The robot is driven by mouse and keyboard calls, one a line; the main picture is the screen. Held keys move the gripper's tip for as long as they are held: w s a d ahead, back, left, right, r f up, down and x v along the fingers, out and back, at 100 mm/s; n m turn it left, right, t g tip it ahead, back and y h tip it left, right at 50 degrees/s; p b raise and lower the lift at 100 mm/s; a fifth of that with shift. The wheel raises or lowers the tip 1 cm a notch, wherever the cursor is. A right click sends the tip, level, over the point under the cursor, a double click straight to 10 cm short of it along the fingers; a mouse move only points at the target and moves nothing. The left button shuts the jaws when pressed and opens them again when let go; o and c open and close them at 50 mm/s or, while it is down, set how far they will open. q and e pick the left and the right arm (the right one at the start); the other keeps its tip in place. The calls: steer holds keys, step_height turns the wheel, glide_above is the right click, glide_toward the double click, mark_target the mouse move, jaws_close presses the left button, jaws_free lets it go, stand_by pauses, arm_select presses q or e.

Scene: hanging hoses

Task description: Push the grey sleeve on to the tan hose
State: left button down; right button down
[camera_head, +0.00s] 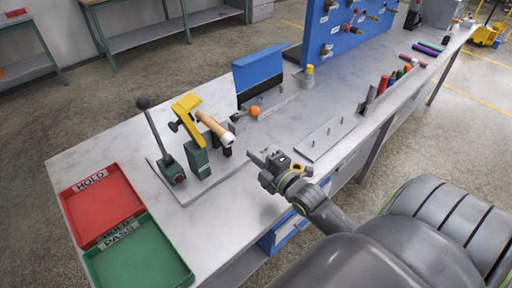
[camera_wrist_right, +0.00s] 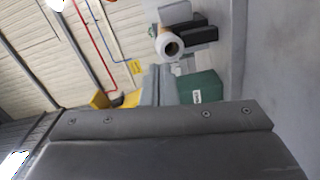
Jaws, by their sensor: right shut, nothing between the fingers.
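The tan hose (camera_head: 211,123) lies tilted in a bench fixture, under a yellow clamp arm (camera_head: 186,106). Its near end carries a pale collar (camera_head: 228,139). In the right wrist view the pale round end (camera_wrist_right: 170,45) faces the camera with a brownish bore. I cannot tell whether this collar is the grey sleeve; no other sleeve is clearly seen. My right gripper (camera_head: 262,158) is shut and empty, to the right of and nearer than the hose end, apart from it. Grey gripper parts fill the lower wrist view. My left gripper is not in view.
A red HOLD tray (camera_head: 101,204) and a green PASS tray (camera_head: 138,256) sit at the front left. A pegged plate (camera_head: 326,137) lies to the right. The bench (camera_head: 110,150) is clear at back left.

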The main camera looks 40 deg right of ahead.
mark_target(234, 138)
steer(key=shift+w+a+b, duration=0.2)
steer(key=shift+w+b, duration=0.1)
steer(key=shift+w, duration=2.7)
steer(key=shift+w+a+b, duration=0.1)
steer(key=shift+w+b, duration=0.35)
steer(key=shift+w, duration=0.5)
steer(key=shift+s, duration=0.15)
steer(key=shift+s, duration=1.65)
steer(key=s+d+p, duration=0.1)
steer(key=s+p, duration=0.4)
steer(key=s, duration=1.1)
steer(key=shift+s+d, duration=0.15)
steer(key=shift+d, duration=0.05)
